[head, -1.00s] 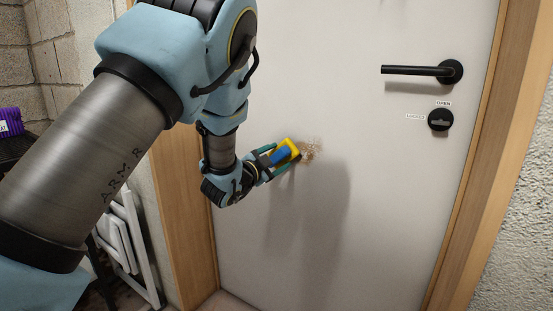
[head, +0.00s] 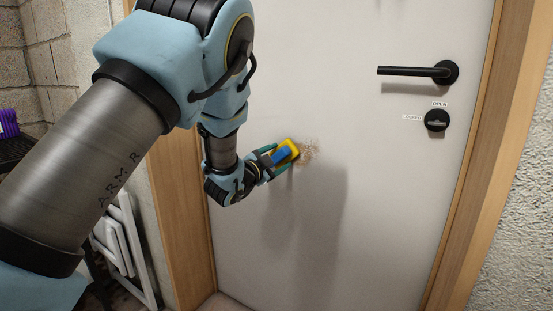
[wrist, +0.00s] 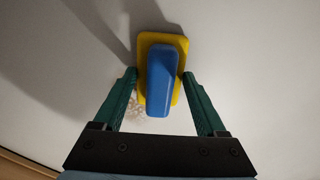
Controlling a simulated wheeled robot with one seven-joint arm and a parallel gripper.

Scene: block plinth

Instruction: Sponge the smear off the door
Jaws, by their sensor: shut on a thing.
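The white door (head: 385,180) fills the middle of the head view. A brown speckled smear (head: 309,151) is on it, just right of the sponge; part of it shows in the wrist view (wrist: 130,114) beside the left finger. The yellow sponge (head: 289,143) has a blue handle; in the wrist view the yellow pad (wrist: 152,40) faces the door and the blue handle (wrist: 162,85) points toward me. My gripper (head: 276,160) is shut on the sponge, with a green finger on each side of the handle. The sponge is at the door surface; I cannot tell whether it touches.
A black lever handle (head: 415,71) and a round lock (head: 436,120) are at the door's upper right. Wooden frame posts (head: 180,205) flank the door. White folded furniture (head: 122,245) and a dark shelf with a purple item (head: 8,123) are at the left.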

